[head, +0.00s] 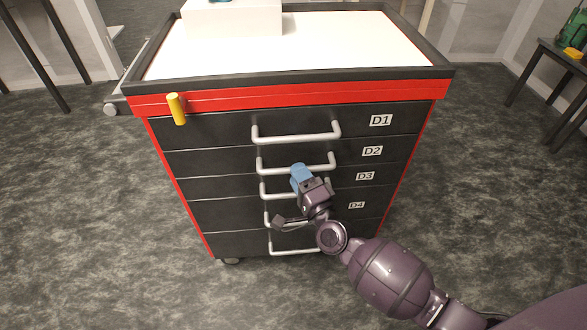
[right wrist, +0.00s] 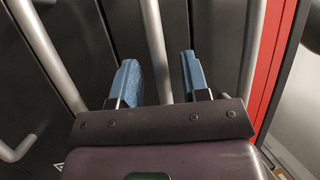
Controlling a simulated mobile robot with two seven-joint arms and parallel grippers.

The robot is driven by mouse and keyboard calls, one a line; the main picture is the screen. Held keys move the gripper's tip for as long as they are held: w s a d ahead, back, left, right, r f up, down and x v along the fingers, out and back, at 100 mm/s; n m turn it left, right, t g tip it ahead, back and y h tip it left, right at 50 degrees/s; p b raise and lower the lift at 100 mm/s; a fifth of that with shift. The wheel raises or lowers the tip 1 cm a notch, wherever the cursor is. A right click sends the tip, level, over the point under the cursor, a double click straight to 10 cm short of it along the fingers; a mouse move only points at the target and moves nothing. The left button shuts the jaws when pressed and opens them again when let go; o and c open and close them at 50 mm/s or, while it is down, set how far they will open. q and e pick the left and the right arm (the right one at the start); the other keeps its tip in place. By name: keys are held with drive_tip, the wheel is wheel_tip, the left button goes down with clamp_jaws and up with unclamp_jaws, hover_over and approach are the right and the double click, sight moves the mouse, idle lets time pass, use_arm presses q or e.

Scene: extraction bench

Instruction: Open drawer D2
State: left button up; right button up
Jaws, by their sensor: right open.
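Drawer D2 (head: 215,160) is the second drawer down in the black and red cart, with its label (head: 372,151) at the right. Its front looks flush with the others, so it appears shut. Its pale bar handle (head: 270,168) runs across the middle. My right gripper (head: 301,172) is at this handle, its blue fingers covering part of it. In the right wrist view the gripper (right wrist: 160,80) is open, and the D2 handle (right wrist: 152,40) shows in the gap between the two fingers. I cannot tell whether they touch it. My left gripper is not in view.
A yellow object (head: 176,108) is at the cart's top left edge. A white box (head: 235,18) stands on the white cart top (head: 340,50). The floor around is clear.

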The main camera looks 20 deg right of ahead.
drive_tip(key=shift+x, duration=1.25)
clamp_jaws()
